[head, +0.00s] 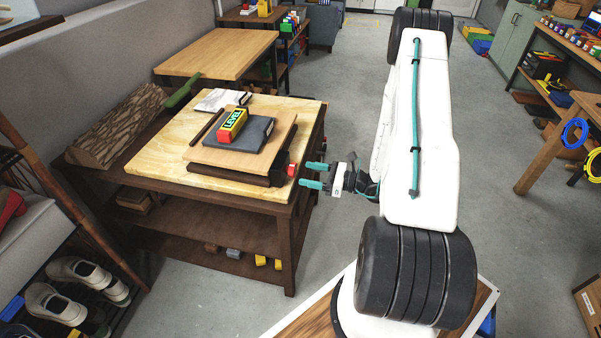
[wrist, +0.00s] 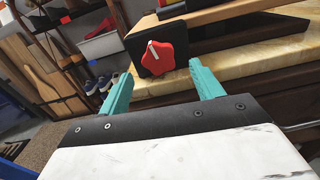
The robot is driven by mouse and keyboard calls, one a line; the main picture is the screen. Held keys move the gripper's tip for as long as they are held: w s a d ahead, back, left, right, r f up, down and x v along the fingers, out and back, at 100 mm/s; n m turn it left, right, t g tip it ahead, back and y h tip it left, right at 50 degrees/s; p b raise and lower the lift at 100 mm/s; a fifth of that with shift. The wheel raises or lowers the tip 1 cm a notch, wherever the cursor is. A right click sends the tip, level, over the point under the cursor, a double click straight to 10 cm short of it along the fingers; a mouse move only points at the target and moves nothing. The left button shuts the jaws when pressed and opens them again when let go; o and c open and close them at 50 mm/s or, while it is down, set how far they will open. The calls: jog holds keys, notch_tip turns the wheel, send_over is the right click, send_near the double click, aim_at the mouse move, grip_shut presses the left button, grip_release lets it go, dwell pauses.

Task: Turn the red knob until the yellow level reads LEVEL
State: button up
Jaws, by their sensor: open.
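The red knob (wrist: 162,55) sits on the end of a dark block, with a white pointer mark tilted slightly left of straight up in the wrist view. In the head view the knob (head: 292,170) shows at the right edge of the workbench. The yellow level (head: 232,123), with a green LEVEL label, lies on a dark grey plate on a wooden board. My gripper (head: 313,175) is open and empty, its teal fingers pointing at the knob. In the wrist view the fingers (wrist: 157,85) stand on either side below the knob, apart from it.
The workbench (head: 150,167) has a light top. A brown stick, pale papers and a green-handled tool lie near the board. A log (head: 118,126) lies at the left. A shoe rack (head: 75,290) stands at the lower left.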

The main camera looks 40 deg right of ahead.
jog(key=shift+v, duration=1.7)
jog(key=s+a+r+n+g+h, duration=0.3)
jog(key=s+a+r+n, duration=0.3)
jog(key=r+n, duration=0.3)
jog(key=s+a+r+n+g+h, duration=0.4)
jog(key=s+a+r+n, duration=0.3)
jog(key=r+n, duration=0.3)
jog(key=s+a+r+n+g+h, duration=0.3)
jog(key=s+a+r+n+g, duration=0.3)
jog(key=r+n, duration=0.4)
notch_tip(320, 180, up, 5)
jog(key=s+a, duration=0.1)
jog(key=a, duration=0.1)
jog(key=shift+s+a+h, duration=0.25)
jog(key=shift+a+h, duration=0.05)
jog(key=shift+a, duration=0.1)
jog(key=shift+r, duration=0.1)
